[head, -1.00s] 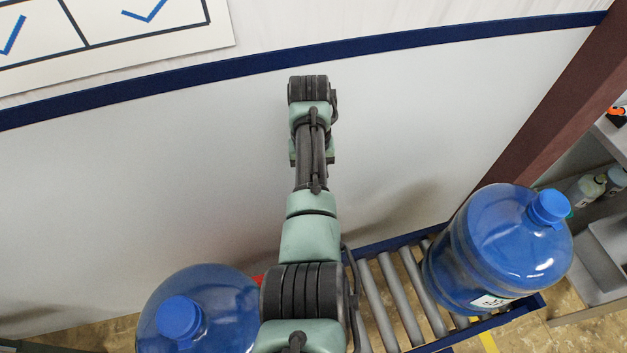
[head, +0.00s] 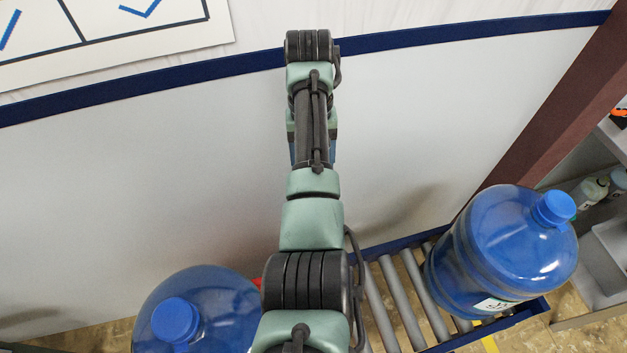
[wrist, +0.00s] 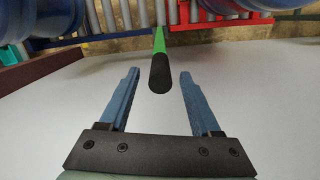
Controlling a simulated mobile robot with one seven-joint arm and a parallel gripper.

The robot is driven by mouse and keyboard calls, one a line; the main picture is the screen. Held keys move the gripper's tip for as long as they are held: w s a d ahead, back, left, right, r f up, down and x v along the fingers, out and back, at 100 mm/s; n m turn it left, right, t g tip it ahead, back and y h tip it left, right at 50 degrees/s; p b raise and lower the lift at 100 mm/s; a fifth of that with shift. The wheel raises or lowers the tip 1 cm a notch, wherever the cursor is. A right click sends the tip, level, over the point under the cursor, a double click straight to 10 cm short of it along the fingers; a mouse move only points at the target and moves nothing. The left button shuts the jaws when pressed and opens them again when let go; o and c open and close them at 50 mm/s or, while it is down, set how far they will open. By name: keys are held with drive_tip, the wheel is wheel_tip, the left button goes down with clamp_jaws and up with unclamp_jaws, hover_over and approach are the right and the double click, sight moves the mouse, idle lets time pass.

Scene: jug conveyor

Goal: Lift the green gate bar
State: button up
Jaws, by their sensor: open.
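The green gate bar (wrist: 159,41) shows in the wrist view as a green bar ending in a dark, round grip (wrist: 160,73) that points toward my gripper. My gripper (wrist: 159,75) is open, with one blue finger on each side of the dark grip. The grip's end appears between the fingertips; I cannot tell whether it is touched, but a gap shows on both sides. In the head view my arm hides the bar, and the fingers are mostly hidden behind the wrist.
A large blue jug (head: 505,255) stands on the roller conveyor (head: 399,290) at right. Another jug (head: 200,312) is at lower left. A pale wall panel (head: 150,190) lies behind my arm. A brown post (head: 545,115) and shelves (head: 610,245) are at right.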

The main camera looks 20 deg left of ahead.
drive_tip(key=r+p, duration=0.2)
drive_tip(key=r, duration=0.1)
drive_tip(key=r+p, duration=0.2)
drive_tip(key=r, duration=0.1)
drive_tip(key=shift+w+a+r, duration=0.15)
drive_tip(key=shift+w+r, duration=0.05)
drive_tip(key=shift+r, duration=0.05)
